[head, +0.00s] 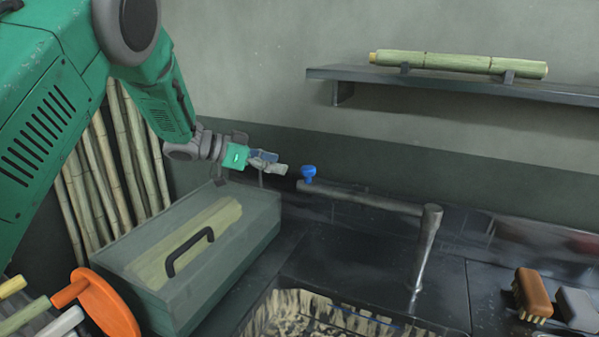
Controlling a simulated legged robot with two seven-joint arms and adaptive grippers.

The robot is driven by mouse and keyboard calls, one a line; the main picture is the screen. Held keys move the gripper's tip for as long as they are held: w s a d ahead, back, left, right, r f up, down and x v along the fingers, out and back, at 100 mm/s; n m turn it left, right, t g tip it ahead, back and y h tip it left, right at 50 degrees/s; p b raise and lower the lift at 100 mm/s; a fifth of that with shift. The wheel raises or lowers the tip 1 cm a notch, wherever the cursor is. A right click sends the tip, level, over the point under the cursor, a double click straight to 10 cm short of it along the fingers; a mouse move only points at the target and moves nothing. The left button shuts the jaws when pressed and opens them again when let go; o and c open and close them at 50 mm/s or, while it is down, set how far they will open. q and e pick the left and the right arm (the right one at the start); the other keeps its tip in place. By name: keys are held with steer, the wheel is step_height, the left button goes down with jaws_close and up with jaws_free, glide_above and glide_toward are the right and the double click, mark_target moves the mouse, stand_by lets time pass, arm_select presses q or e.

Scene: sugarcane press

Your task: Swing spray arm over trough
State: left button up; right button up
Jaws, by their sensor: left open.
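The spray arm (360,197) is a grey horizontal pipe on an upright post (426,245) at the right. It reaches left along the back of the counter, and a blue knob (308,174) stands on its left end. The trough (345,315) is a dark basin with a pale, streaked inside, cut off by the bottom edge. The pipe lies behind the trough. My left gripper (274,168) is open and empty, just left of the blue knob and apart from it. My right gripper is out of view.
A green-grey box (240,250) with a black handle stands left of the trough, below my left arm. Cane stalks (120,165) lean at the left, near an orange-handled part (97,305). Brushes (532,292) lie at the right. A wall shelf (450,83) holds a cane.

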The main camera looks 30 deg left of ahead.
mark_target(307, 167)
arm_select(q)
steer(key=w+d, duration=0.1)
steer(key=d, duration=0.1)
steer(key=w+d+f, duration=0.1)
steer(key=w+d, duration=0.1)
steer(key=d, duration=0.1)
steer(key=w+d, duration=0.1)
steer(key=d, duration=0.2)
steer(key=shift+w+d+f, duration=0.2)
steer(key=shift+w, duration=0.1)
steer(key=shift+w+a+f, duration=0.1)
steer(key=shift+a+f, duration=0.05)
steer(key=shift+a, duration=0.15)
steer(key=shift+w+a+f, duration=0.1)
steer(key=shift+a+f, duration=0.1)
steer(key=shift+a, duration=0.35)
steer(key=shift+a+f, duration=0.15)
steer(key=shift+a, duration=0.65)
steer(key=c, duration=0.4)
steer(key=shift+d+r, duration=0.4)
steer(key=shift+d, duration=0.4)
jaws_close()
steer(key=shift+w+d, duration=0.1)
steer(key=shift+d, duration=0.25)
steer(key=shift+a, duration=0.45)
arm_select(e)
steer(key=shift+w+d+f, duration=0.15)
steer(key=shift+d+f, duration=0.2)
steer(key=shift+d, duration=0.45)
